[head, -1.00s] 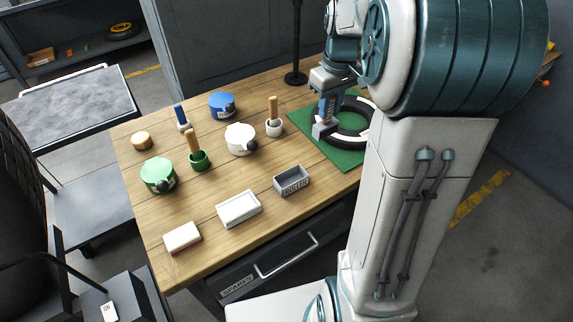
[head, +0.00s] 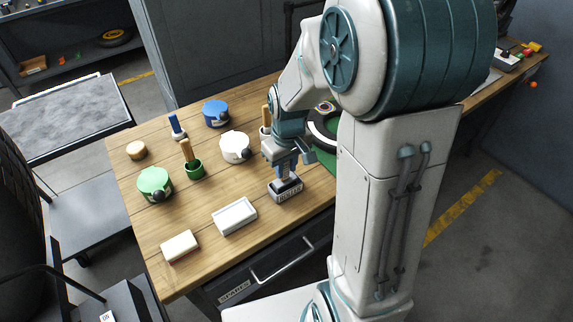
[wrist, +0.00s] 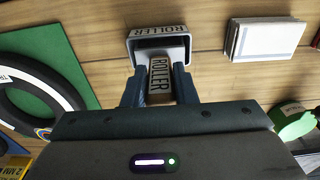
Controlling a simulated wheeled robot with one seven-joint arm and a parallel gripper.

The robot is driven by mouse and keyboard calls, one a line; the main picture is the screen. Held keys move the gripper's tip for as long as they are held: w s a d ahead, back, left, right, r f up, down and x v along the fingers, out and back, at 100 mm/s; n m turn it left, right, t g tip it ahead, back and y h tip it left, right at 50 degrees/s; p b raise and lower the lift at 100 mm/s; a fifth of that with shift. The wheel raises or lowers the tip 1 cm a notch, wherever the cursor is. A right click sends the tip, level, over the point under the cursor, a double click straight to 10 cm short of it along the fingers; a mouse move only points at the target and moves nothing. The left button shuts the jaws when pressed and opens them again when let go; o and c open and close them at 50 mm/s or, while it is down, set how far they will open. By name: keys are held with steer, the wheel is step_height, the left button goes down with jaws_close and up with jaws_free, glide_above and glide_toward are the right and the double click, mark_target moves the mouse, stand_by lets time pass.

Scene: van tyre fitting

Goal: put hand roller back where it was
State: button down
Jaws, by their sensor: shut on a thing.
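The hand roller (wrist: 160,80), with a label reading ROLLER, is between the two blue fingers of my gripper (wrist: 158,88) in the wrist view. My gripper is shut on it. The grey roller holder (wrist: 160,30), a small open box also labelled ROLLER, lies just beyond the fingertips. In the head view my gripper (head: 285,177) points down over the same holder (head: 287,195) near the front right of the bench. The roller's far end overlaps the holder's opening. I cannot tell whether it touches the holder's floor.
Green, white and blue tins and brush pots stand behind. The tyre (wrist: 30,95) lies on a green mat (wrist: 60,40) to one side.

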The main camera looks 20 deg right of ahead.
mark_target(288, 183)
steer(key=shift+f, duration=0.2)
steer(key=shift+f, duration=0.2)
steer(key=c, duration=1.2)
jaws_free()
steer(key=shift+o, duration=0.2)
steer(key=shift+r, duration=0.15)
step_height(288, 183, up, 12)
steer(key=s+m+t, duration=0.2)
steer(key=s+m, duration=0.1)
steer(key=s, duration=1.1)
steer(key=shift+m, duration=0.3)
